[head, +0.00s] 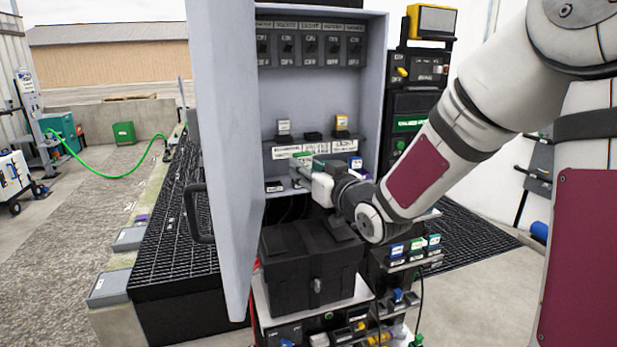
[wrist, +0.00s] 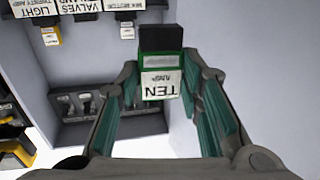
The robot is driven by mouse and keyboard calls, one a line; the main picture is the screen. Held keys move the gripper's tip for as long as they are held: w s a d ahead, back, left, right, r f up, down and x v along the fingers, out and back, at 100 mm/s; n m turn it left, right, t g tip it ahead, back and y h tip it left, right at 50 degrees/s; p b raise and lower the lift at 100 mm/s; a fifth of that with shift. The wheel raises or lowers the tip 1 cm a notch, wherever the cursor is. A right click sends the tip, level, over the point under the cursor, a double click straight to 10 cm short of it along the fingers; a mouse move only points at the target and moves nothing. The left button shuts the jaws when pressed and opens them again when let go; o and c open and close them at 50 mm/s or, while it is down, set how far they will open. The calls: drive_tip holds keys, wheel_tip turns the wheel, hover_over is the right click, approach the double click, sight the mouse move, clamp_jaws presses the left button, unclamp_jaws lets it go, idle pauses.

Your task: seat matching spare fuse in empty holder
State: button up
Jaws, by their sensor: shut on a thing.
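My gripper (head: 300,172) is inside the open cabinet, below the fuse shelf. In the wrist view my gripper (wrist: 165,88) has its teal-lined fingers on both sides of a fuse (wrist: 161,65). The fuse has a black end, a green band and a white label reading TEN AMP, upside down in the picture. It is held clear of the shelf. In the head view a low black holder (head: 312,136) stands with no fuse showing in it. A grey-white fuse (head: 284,128) stands to its left and a yellow fuse (head: 341,124) to its right.
The open cabinet door (head: 222,150) stands left of my gripper. A row of switches (head: 310,47) is above. A black case (head: 312,262) sits below on a cart. Spare fuses (head: 416,246) stand to the right.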

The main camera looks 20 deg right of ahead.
wheel_tip(320, 180, up, 9)
drive_tip(key=shift+f, duration=0.15)
idle(0.9)
